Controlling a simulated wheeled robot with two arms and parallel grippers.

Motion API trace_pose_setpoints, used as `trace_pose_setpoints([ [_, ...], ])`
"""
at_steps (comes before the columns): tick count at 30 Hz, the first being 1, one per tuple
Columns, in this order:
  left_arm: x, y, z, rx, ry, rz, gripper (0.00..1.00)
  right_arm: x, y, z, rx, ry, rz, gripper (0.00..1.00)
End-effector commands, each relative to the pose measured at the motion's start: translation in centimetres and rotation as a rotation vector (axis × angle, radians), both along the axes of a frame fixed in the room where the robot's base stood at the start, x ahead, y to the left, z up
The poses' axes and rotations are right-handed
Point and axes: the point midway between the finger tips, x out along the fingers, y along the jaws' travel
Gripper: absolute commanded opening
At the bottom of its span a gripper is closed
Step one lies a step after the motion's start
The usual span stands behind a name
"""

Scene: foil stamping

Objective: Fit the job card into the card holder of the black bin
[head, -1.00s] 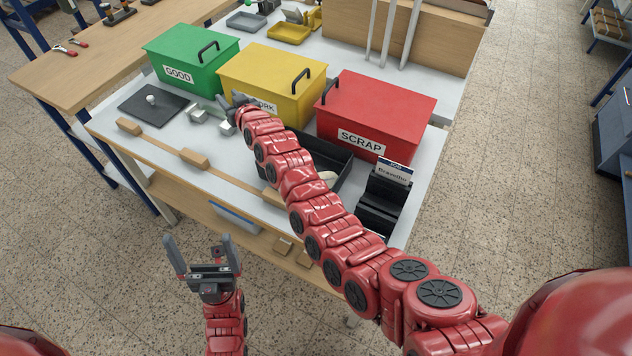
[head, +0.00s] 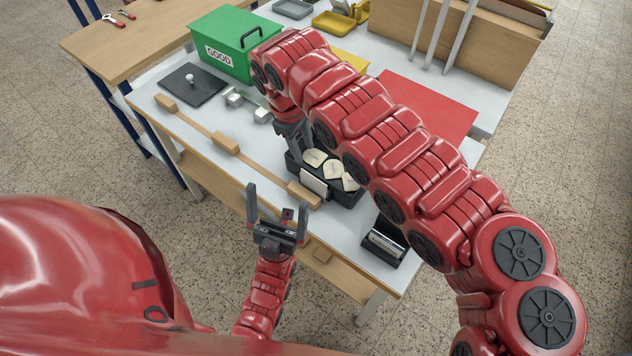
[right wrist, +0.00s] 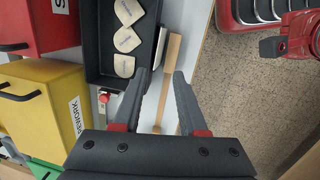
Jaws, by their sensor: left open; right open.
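The black bin (head: 345,197) stands near the table's front edge with several cream pieces in it; it also shows in the right wrist view (right wrist: 92,55). A pale plate, apparently the card holder (head: 313,183), is on its front side and shows edge-on in the right wrist view (right wrist: 160,48). My right gripper (right wrist: 160,75) is open and empty, above the table beside the bin; my arm partly hides it in the head view. My left gripper (head: 277,212) is open and empty in front of the table edge. The job card cannot be made out; my right arm covers part of its black stand (head: 390,248).
Green (head: 222,47), yellow (right wrist: 40,105) and red (head: 430,100) boxes stand behind. A wooden bar (head: 195,125) with blocks runs along the front edge. Metal blocks (head: 245,102) and a dark plate (head: 192,84) lie at left.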

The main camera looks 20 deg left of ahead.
Motion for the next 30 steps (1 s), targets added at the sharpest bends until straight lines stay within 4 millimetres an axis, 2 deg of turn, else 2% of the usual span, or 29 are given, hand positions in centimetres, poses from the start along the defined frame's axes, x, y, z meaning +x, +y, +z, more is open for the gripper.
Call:
trace_pose_setpoints([
  [1, 0.0, 0.0, 1.1, 0.000, 0.000, 0.000, 1.00, 0.0, -0.3, -0.8, -0.004, 0.006, -0.002, 0.42],
  [3, 0.0, 0.0, 1.7, 0.000, 0.000, 0.000, 1.00, 0.2, -0.4, -2.4, -0.002, 0.006, 0.000, 0.42],
  [9, 0.0, 0.0, 2.7, 0.000, 0.000, 0.000, 1.00, 0.6, -0.7, -6.1, 0.002, 0.004, 0.000, 0.42],
  [17, 0.0, 0.0, 3.6, 0.000, 0.000, 0.000, 1.00, 1.0, -0.9, -7.8, 0.006, 0.000, 0.002, 0.42],
  [22, 0.0, 0.0, 4.8, 0.000, 0.000, 0.000, 1.00, 1.3, -1.3, -10.0, 0.003, 0.003, 0.001, 0.42],
  [25, 0.0, 0.0, 4.8, 0.000, 0.000, 0.000, 1.00, 1.5, -1.3, -11.5, 0.005, 0.003, 0.001, 0.42],
  [30, 0.0, 0.0, 4.9, 0.000, 0.000, 0.000, 1.00, 1.8, -1.5, -12.2, 0.005, -0.004, 0.000, 0.42],
])
